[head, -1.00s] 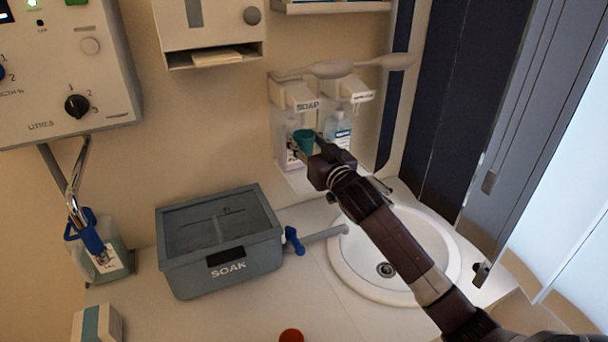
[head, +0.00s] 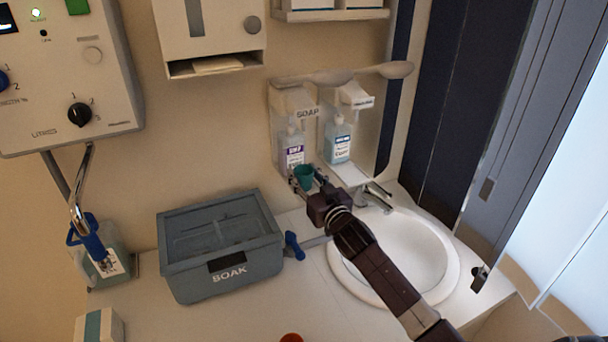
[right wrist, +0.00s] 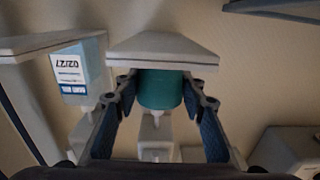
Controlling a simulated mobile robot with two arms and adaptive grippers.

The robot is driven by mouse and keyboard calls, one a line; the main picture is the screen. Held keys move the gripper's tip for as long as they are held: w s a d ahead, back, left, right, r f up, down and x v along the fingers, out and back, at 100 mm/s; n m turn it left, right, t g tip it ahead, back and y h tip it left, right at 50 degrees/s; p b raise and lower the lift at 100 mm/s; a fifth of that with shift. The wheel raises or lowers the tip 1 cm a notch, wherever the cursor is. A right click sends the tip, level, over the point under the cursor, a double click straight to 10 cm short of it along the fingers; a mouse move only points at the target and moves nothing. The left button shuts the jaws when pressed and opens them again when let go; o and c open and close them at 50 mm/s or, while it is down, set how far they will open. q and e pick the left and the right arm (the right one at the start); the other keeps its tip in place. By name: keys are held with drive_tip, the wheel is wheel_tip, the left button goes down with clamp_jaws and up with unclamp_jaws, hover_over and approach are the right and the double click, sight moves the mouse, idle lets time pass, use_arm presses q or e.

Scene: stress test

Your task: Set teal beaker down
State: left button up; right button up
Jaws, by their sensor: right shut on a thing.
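The teal beaker (head: 304,177) is a small cup in front of the soap dispenser, behind the sink's left rim in the head view. My right gripper (head: 307,183) is shut on it, with the arm reaching in from the lower right. In the right wrist view the beaker (right wrist: 160,90) sits between the two fingers (right wrist: 160,98). Whether its base touches the surface below cannot be told. My left gripper is not in view.
Two wall dispensers with a soap bottle (head: 291,148) and a blue-labelled bottle (head: 338,140) stand just behind. The white sink (head: 440,235) and its tap (head: 377,193) are on the right. A grey SOAK tub (head: 222,268) stands left.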

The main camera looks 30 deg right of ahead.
drive_tip(key=o, duration=1.1)
drive_tip(key=shift+r, duration=0.2)
drive_tip(key=shift+s+f, duration=0.15)
drive_tip(key=shift+s, duration=0.05)
drive_tip(key=s+b, duration=0.2)
drive_tip(key=s, duration=0.9)
drive_tip(key=shift+s+a, duration=0.3)
drive_tip(key=shift+a, duration=0.05)
